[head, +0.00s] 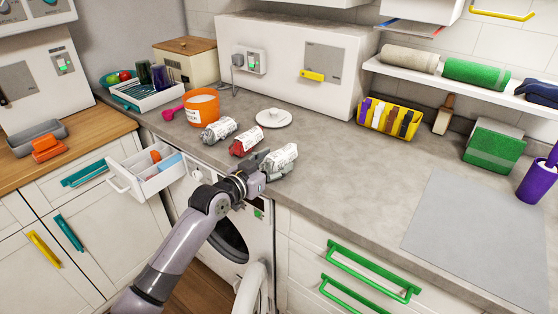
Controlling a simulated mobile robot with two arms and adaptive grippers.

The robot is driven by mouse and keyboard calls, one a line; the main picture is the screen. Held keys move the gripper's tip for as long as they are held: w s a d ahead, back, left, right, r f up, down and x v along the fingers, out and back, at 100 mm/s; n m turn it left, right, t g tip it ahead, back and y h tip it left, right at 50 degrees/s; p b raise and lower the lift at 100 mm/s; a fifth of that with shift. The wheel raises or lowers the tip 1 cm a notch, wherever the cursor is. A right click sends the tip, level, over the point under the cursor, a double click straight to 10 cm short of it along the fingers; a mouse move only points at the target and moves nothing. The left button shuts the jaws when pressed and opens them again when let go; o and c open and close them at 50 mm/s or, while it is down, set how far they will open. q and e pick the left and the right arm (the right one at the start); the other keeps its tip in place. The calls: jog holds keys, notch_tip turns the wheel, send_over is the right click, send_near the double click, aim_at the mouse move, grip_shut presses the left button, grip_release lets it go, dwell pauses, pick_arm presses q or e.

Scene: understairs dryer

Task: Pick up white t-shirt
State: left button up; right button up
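A white rolled bundle (283,158) with dark print lies on the grey counter, and it looks like the white t-shirt. My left gripper (262,165) is at its left end, very close to it or touching it. The gripper's fingers overlap that end of the bundle, so I cannot tell whether they are open or closed around it. A red and white rolled bundle (246,142) and a grey and white one (218,130) lie further back to the left. My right gripper is not in view.
A white lid or dish (273,119) and an orange tub (202,107) stand behind the bundles. A white drawer (148,178) hangs open at the left. A yellow caddy (390,118) stands at the back right. The counter right of the white bundle is clear up to a grey mat (470,235).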

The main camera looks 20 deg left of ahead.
aim_at(274, 153)
pick_arm(q)
jog(key=c, duration=0.8)
jog(key=shift+r, duration=0.15)
jog(key=shift+c, duration=0.2)
notch_tip(274, 153, up, 20)
jog(key=shift+f+p, duration=0.1)
jog(key=shift+p, duration=0.25)
jog(key=shift+c, duration=0.2)
